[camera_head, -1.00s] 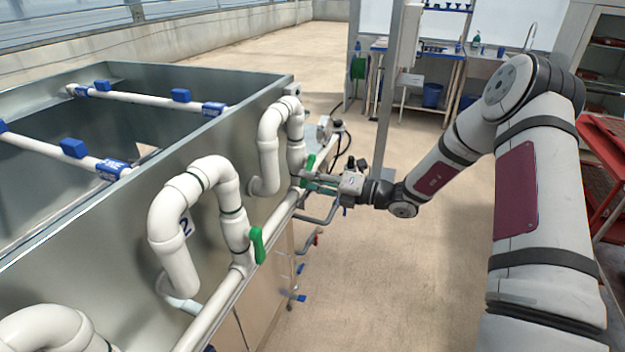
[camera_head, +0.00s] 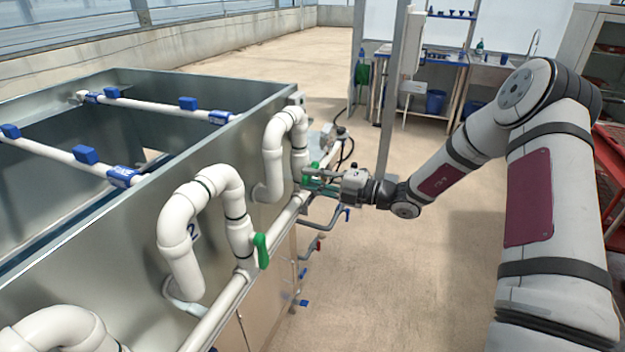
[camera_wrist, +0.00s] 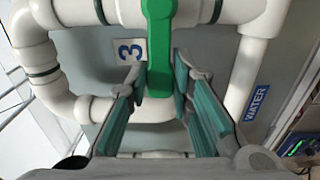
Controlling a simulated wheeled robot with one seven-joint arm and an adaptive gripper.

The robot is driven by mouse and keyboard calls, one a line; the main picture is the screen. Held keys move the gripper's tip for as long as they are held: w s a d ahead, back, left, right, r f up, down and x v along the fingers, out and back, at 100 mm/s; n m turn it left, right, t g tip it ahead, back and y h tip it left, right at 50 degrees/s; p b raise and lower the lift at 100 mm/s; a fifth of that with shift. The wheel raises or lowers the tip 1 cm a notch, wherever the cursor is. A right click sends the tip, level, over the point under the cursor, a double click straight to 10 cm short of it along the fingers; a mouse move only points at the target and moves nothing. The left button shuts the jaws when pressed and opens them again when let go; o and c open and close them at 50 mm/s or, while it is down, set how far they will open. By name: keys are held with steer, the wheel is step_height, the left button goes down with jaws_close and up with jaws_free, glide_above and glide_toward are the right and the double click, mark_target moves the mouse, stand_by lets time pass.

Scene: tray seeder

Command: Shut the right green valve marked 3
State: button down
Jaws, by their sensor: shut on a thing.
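The right green valve handle (camera_wrist: 160,40) shows in the wrist view on a white pipe, beside a label marked 3 (camera_wrist: 127,51). My gripper (camera_wrist: 160,85) has its two teal-padded fingers on either side of the handle's lower end, shut on it. In the head view my gripper (camera_head: 318,184) reaches in from the right to this valve at the far pipe loop (camera_head: 272,155). The handle is mostly hidden there by the fingers.
A second green valve (camera_head: 261,250) hangs on the nearer pipe loop marked 2 (camera_head: 194,232). The metal tank (camera_head: 120,215) stands to the left. A grey post (camera_head: 391,100) rises behind my gripper.

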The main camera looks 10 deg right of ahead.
steer(key=shift+d, duration=0.1)
steer(key=c, duration=1.4)
jaws_free()
steer(key=v, duration=1.2)
